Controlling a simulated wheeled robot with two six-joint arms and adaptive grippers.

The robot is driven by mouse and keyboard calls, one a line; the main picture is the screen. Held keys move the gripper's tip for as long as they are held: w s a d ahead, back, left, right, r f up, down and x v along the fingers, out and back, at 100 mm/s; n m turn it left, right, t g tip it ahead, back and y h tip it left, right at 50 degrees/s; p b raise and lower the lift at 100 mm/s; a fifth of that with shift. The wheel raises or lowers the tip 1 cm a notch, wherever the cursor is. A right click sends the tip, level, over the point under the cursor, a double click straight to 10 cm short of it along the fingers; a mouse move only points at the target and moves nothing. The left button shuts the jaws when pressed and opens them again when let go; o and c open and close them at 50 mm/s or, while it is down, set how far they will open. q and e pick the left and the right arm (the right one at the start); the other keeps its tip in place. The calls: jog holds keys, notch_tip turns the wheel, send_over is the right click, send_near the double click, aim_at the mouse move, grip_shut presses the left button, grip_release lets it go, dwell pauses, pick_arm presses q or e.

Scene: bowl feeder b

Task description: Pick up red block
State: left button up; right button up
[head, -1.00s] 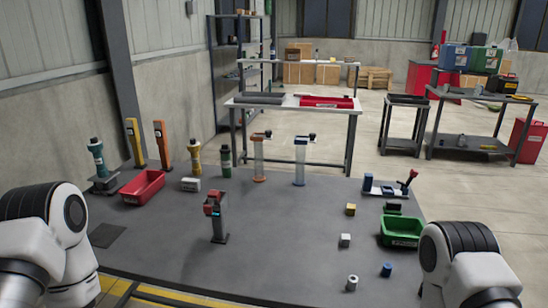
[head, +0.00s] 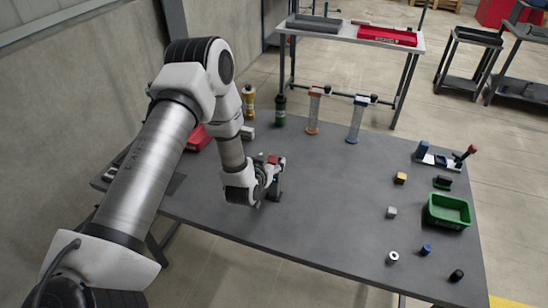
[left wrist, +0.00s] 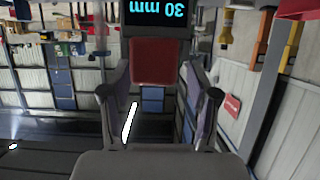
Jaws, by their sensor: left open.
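The red block (head: 273,160) is at the top of a dark stand (head: 275,190) at the table's left front, partly hidden by my left gripper. In the left wrist view the red block (left wrist: 154,60) lies between the two fingers, below a dark display reading "30 mm" upside down. My left gripper (head: 268,173) is open, its fingers on either side of the red block with gaps showing; in the left wrist view the gripper (left wrist: 155,80) frames it. A small blue part (left wrist: 152,98) shows just below the block. My right gripper is out of view.
On the dark table (head: 330,215), a green bin (head: 449,211) stands at right among several small blocks and cylinders. The table's middle is free.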

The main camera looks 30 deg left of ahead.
pick_arm(q)
jog(key=shift+w, duration=0.1)
jog(key=shift+d, duration=0.1)
jog(key=c, duration=0.3)
grip_shut()
